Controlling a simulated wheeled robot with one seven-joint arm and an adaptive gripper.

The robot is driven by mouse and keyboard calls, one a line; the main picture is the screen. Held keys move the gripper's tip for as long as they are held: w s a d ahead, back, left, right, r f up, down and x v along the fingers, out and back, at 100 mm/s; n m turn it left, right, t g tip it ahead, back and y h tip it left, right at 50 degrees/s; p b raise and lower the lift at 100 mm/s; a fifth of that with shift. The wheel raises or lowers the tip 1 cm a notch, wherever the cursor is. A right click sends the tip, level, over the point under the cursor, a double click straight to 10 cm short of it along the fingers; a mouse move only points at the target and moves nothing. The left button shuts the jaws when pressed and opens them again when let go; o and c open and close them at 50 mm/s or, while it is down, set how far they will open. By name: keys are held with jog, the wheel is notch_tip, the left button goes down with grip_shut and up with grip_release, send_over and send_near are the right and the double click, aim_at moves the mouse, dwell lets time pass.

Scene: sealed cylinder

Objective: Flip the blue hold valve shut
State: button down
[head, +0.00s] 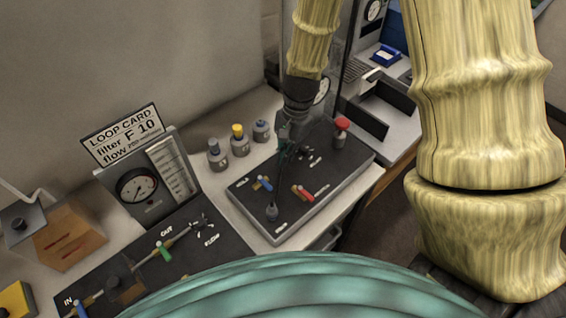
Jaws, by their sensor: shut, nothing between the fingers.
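A second blue handle (80,311) shows at the bottom left near the IN label. My gripper (286,152) reaches down over the panel, above and to the right of the blue-handled valve in the picture. It is shut and empty, and appears apart from the valve.
A red knob (342,125) stands at the panel's back right. Several small bottles (238,141) stand behind the panel. A gauge board (150,180) with a loop card (124,135) is to the left. A green-handled valve (136,251) lies on the front-left board.

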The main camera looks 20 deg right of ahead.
jog(key=b+v, duration=0.1)
jog(key=v, duration=0.5)
jog(key=shift+d+r+b, duration=0.25)
jog(key=shift+r+b, duration=0.1)
jog(key=shift+b, duration=0.05)
dwell(0.3)
